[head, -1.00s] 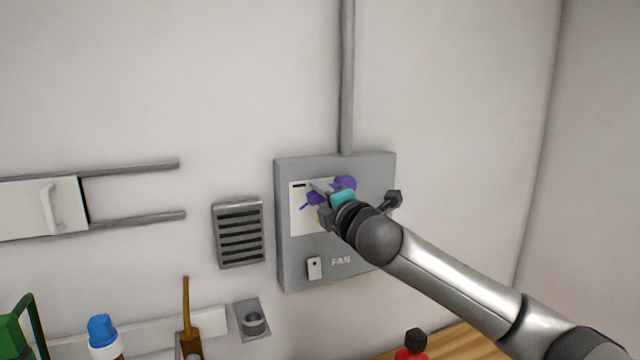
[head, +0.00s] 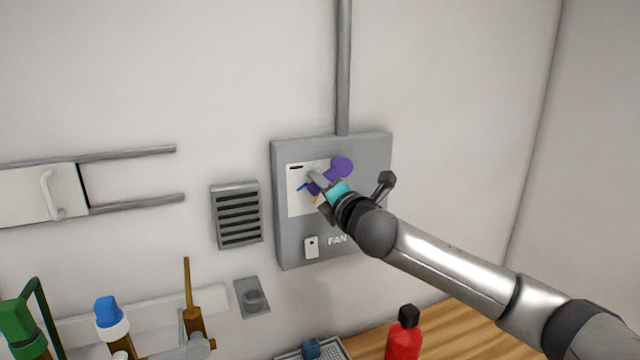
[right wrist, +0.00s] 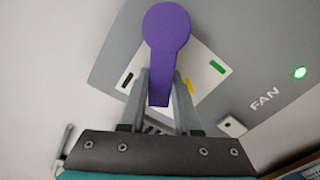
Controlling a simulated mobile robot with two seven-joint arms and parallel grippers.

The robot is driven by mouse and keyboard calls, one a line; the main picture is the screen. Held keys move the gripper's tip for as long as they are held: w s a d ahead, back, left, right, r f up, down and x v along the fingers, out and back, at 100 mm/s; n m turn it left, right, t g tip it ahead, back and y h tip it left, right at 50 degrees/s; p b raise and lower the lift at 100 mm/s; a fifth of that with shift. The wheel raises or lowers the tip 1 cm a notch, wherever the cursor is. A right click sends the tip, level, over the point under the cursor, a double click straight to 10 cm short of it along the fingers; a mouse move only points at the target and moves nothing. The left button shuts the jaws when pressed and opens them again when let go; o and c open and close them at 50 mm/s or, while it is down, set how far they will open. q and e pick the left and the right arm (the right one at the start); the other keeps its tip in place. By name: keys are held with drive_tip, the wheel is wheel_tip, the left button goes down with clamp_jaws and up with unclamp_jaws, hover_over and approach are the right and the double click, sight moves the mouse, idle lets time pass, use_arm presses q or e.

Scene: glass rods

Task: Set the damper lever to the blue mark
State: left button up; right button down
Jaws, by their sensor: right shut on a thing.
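The damper lever (head: 341,167) is purple, with a round hub and a straight handle, on a white plate (head: 295,205) of the grey fan panel. My right gripper (head: 319,185) is shut on its handle; in the right wrist view the lever (right wrist: 168,30) runs down between the two fingers (right wrist: 160,100). The blue mark (head: 303,187) lies just left of the handle's end. The handle points roughly towards it; exact alignment is unclear. A yellow mark (right wrist: 189,86), a green mark (right wrist: 217,67) and a black mark (right wrist: 127,80) also show. My left gripper is out of view.
The panel also carries a dark knobbed handle (head: 385,184), a small white switch (head: 311,247) and a lit green lamp (right wrist: 300,72). A vent (head: 237,215) is left of it. A red bottle (head: 404,335) stands below on the wooden counter.

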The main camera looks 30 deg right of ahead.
drive_tip(key=c, duration=0.6)
unclamp_jaws()
drive_tip(key=shift+s+a+b, duration=0.15)
drive_tip(key=shift+s+b, duration=0.65)
drive_tip(key=shift+s, duration=1.75)
drive_tip(key=shift+s+a+b, duration=0.15)
drive_tip(key=shift+s+b, duration=0.6)
drive_tip(key=shift+s, duration=1.75)
drive_tip(key=shift+s+a+b, duration=0.15)
drive_tip(key=shift+s+b, duration=0.65)
drive_tip(key=shift+s, duration=1.75)
